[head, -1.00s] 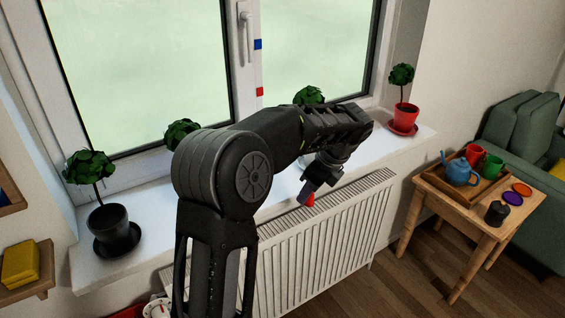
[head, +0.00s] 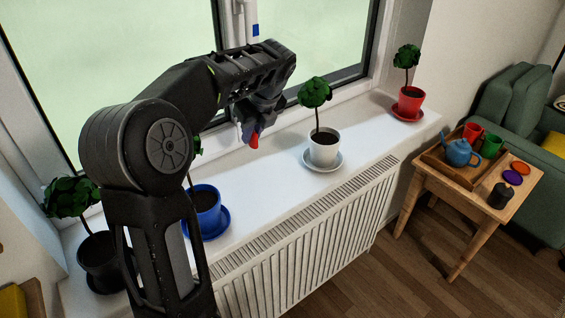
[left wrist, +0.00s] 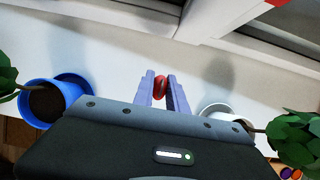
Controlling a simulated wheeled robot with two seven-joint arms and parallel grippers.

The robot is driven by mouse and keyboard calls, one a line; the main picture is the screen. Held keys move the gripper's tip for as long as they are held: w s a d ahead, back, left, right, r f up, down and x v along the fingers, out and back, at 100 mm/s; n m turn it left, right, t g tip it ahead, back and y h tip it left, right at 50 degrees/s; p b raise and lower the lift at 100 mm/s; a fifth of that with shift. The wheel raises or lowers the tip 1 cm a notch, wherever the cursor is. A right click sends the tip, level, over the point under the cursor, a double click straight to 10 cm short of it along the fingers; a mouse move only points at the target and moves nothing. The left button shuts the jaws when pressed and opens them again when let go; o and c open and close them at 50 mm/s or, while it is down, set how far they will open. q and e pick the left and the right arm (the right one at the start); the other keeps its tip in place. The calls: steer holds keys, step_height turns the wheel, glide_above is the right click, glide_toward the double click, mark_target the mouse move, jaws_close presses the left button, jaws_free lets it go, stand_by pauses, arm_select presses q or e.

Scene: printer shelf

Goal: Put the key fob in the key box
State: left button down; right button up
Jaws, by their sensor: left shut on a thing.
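My left gripper (head: 251,132) is shut on a small red thing (head: 254,141), which looks like the key fob. It holds it above the white windowsill, between the blue pot and the white pot. In the left wrist view the red thing (left wrist: 160,83) sits between the two pale fingertips (left wrist: 161,78). Its lower end is partly hidden by the fingers. I cannot make out a key box in either current view. My right gripper is not in view.
On the sill (head: 262,178) stand a black pot (head: 98,262), a blue pot (head: 203,207), a white pot (head: 323,147) and a red pot (head: 409,101), each with a plant. The window is behind. A wooden side table (head: 448,195) with a teapot (head: 460,153) stands right.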

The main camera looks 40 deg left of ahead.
mark_target(255, 147)
arm_select(q)
steer(key=shift+f, duration=3.15)
steer(key=shift+f, duration=1.9)
steer(key=c, duration=1.3)
jaws_free()
steer(key=shift+f, duration=0.1)
steer(key=shift+c, duration=0.2)
steer(key=v, duration=1.2)
